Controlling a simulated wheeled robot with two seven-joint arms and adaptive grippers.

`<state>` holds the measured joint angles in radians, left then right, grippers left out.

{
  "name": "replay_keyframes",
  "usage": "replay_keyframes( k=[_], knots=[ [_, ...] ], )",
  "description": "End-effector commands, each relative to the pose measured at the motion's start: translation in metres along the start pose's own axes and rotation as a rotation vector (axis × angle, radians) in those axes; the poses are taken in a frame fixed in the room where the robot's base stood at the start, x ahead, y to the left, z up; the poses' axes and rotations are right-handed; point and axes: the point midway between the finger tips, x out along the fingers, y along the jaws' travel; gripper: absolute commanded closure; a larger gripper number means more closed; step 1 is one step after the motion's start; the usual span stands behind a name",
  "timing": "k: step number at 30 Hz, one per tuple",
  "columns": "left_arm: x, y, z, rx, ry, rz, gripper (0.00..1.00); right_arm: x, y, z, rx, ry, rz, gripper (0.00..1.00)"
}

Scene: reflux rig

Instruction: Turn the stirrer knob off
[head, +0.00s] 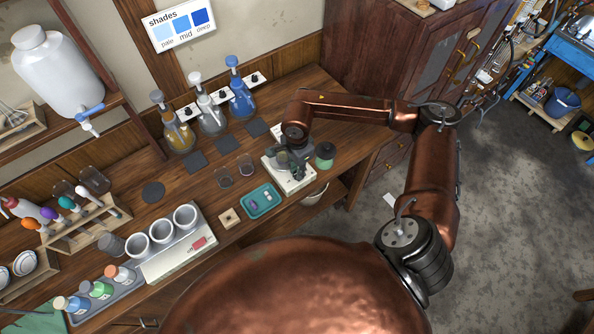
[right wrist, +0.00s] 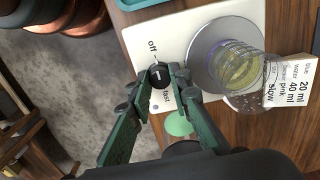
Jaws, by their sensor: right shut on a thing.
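The white stirrer (head: 290,185) stands on the bench under my right gripper (head: 294,160), which hides much of it in the head view. In the right wrist view the stirrer (right wrist: 140,38) has a black knob (right wrist: 158,76) at its edge, with "off" and "fast" printed beside it. My right gripper (right wrist: 157,80) is shut on the knob, one finger on each side. The pale mark on the knob is too small to read surely. A glass beaker (right wrist: 238,70) with yellow-green liquid stands on the round plate. My left gripper is out of view.
A green-topped jar (head: 325,155) stands close right of the stirrer, and a teal tray (head: 247,210) close left. Colored flasks (head: 240,100) stand at the back. The bench's front edge is near.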

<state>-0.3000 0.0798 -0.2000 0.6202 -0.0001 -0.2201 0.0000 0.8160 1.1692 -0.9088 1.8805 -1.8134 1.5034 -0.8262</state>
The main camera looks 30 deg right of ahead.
Motion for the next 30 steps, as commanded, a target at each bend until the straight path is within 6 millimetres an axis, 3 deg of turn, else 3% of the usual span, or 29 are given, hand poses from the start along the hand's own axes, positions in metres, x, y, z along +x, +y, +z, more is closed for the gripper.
replay_keyframes(
  k=[6, 7, 14, 23, 30],
  knots=[
    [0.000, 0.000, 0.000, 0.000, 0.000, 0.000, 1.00, -0.001, -0.001, 0.000, 0.001, 0.001, -0.002, 1.00],
    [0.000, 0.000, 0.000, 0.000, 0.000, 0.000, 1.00, -0.001, -0.001, 0.000, 0.001, 0.001, -0.002, 0.80],
    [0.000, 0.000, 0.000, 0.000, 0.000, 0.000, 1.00, -0.001, 0.000, 0.000, 0.001, 0.000, -0.001, 0.64],
    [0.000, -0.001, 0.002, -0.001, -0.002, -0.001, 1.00, -0.002, 0.000, 0.000, 0.001, 0.000, -0.001, 0.64],
    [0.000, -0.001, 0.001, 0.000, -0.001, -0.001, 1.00, -0.035, -0.002, -0.001, 0.002, 0.001, -0.005, 0.64]
  ],
)
